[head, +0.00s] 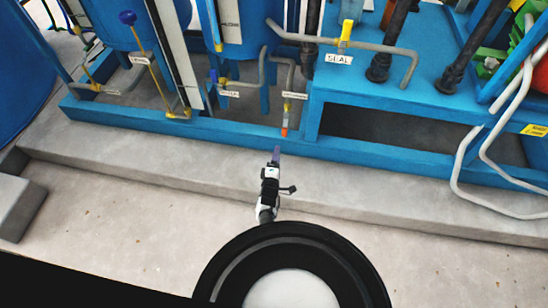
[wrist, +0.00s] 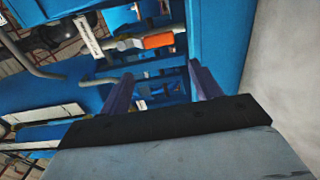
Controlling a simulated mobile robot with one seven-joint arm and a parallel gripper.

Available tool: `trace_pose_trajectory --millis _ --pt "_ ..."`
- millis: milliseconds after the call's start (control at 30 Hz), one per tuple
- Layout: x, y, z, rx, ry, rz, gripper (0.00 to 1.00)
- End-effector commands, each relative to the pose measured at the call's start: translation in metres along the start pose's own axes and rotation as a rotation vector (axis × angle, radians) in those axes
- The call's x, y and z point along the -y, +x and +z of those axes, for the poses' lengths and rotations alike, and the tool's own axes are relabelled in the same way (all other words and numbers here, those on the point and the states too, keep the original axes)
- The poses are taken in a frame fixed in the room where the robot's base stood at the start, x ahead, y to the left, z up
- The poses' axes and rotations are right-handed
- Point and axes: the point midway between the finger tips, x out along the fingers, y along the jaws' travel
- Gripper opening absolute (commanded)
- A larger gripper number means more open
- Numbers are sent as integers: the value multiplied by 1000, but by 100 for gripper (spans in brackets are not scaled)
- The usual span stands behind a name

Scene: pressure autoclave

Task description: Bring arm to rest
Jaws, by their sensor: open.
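My gripper (head: 276,155) is at the end of my arm in the head view, in front of the blue frame's lower beam. In the wrist view my gripper (wrist: 162,88) shows two purple fingers spread apart with nothing between them. Past the fingertips is a grey pipe end with an orange tip (wrist: 158,41). The orange tip also shows in the head view (head: 285,131), just above and beyond my gripper. The gripper looks apart from it.
The blue frame (head: 225,134) stands on a concrete plinth (head: 130,170). Pipes, a yellow valve handle (head: 346,31) and a label reading "SEAL" (head: 339,60) are above. The concrete floor (head: 130,225) in front is clear.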

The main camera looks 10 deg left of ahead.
Motion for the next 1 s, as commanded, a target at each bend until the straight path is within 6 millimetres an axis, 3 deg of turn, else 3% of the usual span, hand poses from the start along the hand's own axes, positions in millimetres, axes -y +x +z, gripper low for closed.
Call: trace_pose_trajectory --millis 767,867,967,1000 --pt "0 0 3 0 0 -1 64" --pt "-15 9 -6 -17 28 26 64" --pt "-53 29 -30 -64 99 85 64" --pt "-74 38 -43 -91 140 117 64"
